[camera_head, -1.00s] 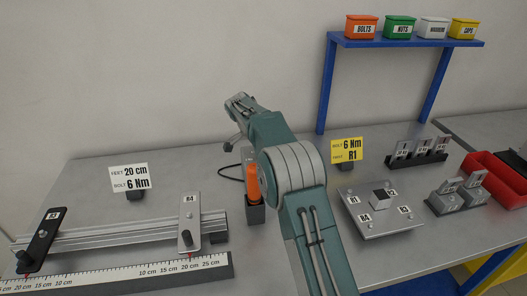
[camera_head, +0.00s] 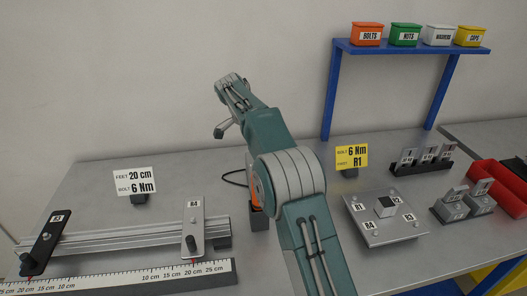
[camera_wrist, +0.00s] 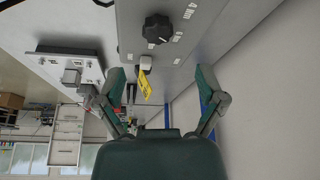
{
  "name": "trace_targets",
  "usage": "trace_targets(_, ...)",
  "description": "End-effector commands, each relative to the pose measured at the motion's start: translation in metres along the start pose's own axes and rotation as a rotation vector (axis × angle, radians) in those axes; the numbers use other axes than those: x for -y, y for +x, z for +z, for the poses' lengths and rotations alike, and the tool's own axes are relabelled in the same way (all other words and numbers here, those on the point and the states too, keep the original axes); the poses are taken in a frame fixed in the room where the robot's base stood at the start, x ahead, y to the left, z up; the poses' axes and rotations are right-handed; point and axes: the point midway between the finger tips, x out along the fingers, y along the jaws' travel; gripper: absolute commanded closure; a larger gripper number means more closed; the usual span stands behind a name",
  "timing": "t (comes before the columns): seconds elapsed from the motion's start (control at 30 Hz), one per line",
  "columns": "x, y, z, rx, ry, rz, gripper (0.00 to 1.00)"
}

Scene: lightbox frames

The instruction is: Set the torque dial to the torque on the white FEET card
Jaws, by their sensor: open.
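The white FEET card (camera_head: 134,182) stands at the left of the bench in the head view. It reads FEET 20 cm and BOLT 6 Nm. A black knurled dial (camera_wrist: 157,28) sits on a grey surface at the top of the wrist view, with white labels around it. My gripper (camera_wrist: 158,76) is open and empty. Its fingers are spread below the dial in the picture, apart from it. In the head view I cannot make out the dial or my fingertips.
A yellow card (camera_head: 351,156) reads BOLT 6 Nm, FIRST R1. A rail with brackets (camera_head: 130,236) and a ruler (camera_head: 120,277) lie at left. A square plate (camera_head: 385,220) and red bins (camera_head: 500,185) are at right. My arm mostly hides an orange tool (camera_head: 254,190).

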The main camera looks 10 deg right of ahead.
Motion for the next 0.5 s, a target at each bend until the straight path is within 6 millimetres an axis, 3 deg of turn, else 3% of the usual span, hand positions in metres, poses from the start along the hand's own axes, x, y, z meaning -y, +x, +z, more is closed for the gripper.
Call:
trace_targets(0.2, 0.001, -0.029, 0.001, 0.0, -0.001, 0.0, 0.11)
trace_targets(0.5, 0.0, -0.035, 0.001, 0.0, -0.001, 0.002, 0.11)
